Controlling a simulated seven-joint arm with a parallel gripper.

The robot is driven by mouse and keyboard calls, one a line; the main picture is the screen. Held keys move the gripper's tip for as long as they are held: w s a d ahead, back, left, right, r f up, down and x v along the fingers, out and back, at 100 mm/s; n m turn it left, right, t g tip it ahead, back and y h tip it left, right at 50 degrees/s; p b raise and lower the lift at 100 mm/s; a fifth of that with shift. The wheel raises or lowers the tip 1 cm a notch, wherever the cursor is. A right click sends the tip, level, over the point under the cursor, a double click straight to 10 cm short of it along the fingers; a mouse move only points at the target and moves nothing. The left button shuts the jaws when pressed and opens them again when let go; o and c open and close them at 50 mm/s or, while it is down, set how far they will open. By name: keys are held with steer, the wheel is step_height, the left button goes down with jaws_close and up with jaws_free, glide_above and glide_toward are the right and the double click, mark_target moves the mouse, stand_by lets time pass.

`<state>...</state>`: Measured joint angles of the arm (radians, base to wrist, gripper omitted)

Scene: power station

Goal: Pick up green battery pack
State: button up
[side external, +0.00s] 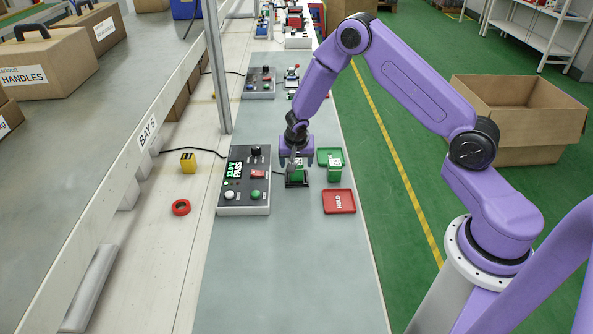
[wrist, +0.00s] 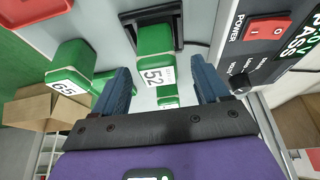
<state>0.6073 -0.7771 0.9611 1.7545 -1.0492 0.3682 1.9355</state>
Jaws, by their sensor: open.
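One green battery pack (side external: 298,171), labelled 52, stands in a black holder (side external: 297,183) beside the tester. The pack also shows in the wrist view (wrist: 154,68), with the dark frame of the holder (wrist: 178,18) behind it. My gripper (side external: 297,155) is directly above and around this pack. In the wrist view my gripper's open blue fingers (wrist: 162,82) lie on either side of it, with visible gaps. A second green battery pack (side external: 335,172), labelled 65, stands to the right by a green tray (side external: 324,155); it also shows in the wrist view (wrist: 70,70).
The tester (side external: 245,180) reads PASS, left of the holder. A red HOLD tray (side external: 339,201) lies to the front right. A yellow block (side external: 188,162) and red ring (side external: 181,207) lie further left. The bench's front is clear.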

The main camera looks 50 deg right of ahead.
mark_target(297, 162)
steer(key=shift+x, duration=2)
steer(key=c, duration=1.2)
steer(key=shift+c, duration=0.4)
steer(key=shift+r, duration=0.15)
